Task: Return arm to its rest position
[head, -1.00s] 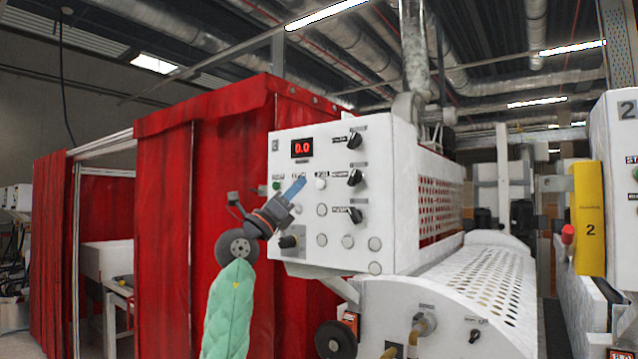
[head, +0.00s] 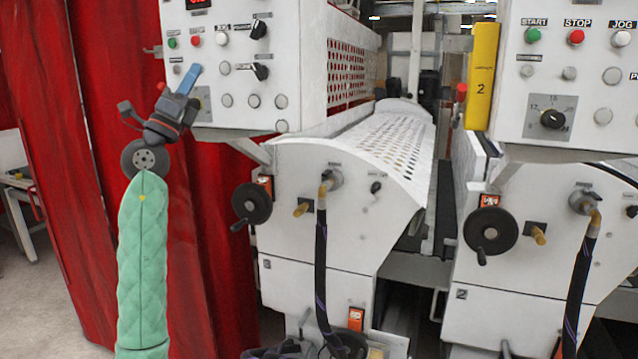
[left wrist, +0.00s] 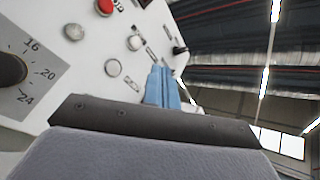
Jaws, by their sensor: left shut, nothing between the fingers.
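My left arm, in a green quilted sleeve, rises at the left of the head view. My left gripper (head: 188,79) has blue fingertips, which are shut and empty. It points up in front of the lower left part of the white control panel (head: 300,60), below the green button (head: 172,43) and the red button (head: 195,41). The blue fingers also show in the left wrist view (left wrist: 162,88), near the panel's edge, with the red button (left wrist: 104,6) at the top. I cannot tell the exact gap to the panel. My right gripper is not in view.
A red curtain (head: 115,120) hangs behind my left arm. The coater's perforated cover (head: 390,140) and black handwheel (head: 252,203) are to the right. A second white machine with its panel (head: 560,90) stands farther right. Grey floor (head: 40,290) shows at lower left.

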